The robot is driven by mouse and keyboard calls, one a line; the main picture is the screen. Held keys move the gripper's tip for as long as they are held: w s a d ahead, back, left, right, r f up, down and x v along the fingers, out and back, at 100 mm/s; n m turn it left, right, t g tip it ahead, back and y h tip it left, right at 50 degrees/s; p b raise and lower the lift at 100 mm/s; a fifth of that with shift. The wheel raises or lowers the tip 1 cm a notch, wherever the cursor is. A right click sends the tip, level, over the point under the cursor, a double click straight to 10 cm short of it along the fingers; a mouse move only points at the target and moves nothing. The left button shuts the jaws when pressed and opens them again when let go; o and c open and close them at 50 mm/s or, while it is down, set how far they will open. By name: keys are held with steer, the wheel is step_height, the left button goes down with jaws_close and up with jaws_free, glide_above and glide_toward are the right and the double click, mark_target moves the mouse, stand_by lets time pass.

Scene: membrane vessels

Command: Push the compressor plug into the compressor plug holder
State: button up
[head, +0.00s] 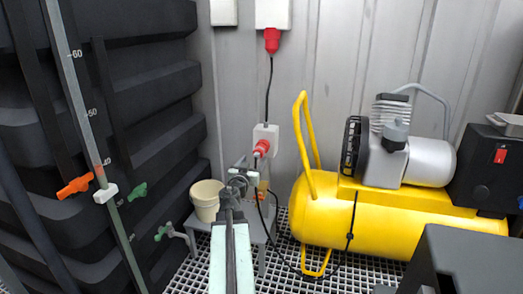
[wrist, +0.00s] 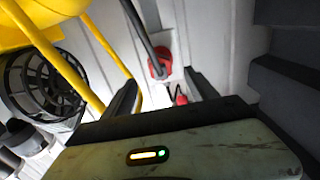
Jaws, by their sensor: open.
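The red compressor plug (head: 261,148) shows at the front of a white wall box, the compressor plug holder (head: 266,132). I cannot tell how deep the plug sits. My gripper (head: 239,178) is in front of and below the plug in the head view, apart from it. In the wrist view, my two dark fingers are spread with nothing between them, and the gripper (wrist: 163,90) points toward the wall. A red plug with a thick black cable, seemingly the same compressor plug (wrist: 158,66), shows beyond the fingers. A smaller red part lies past it, partly hidden.
The yellow compressor (head: 390,220) stands at the right, with its handle near the plug. A cream bucket (head: 206,200) is on a low grey stand at the left. Another red plug (head: 272,40) hangs under an upper wall box. Black tanks with valves line the left.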

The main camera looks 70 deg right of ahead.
mark_target(256, 157)
steer(key=d, duration=0.9)
steer(key=shift+w, duration=0.3)
stand_by(0.9)
jaws_close()
steer(key=shift+s+a, duration=0.2)
steer(key=shift+a, duration=2.85)
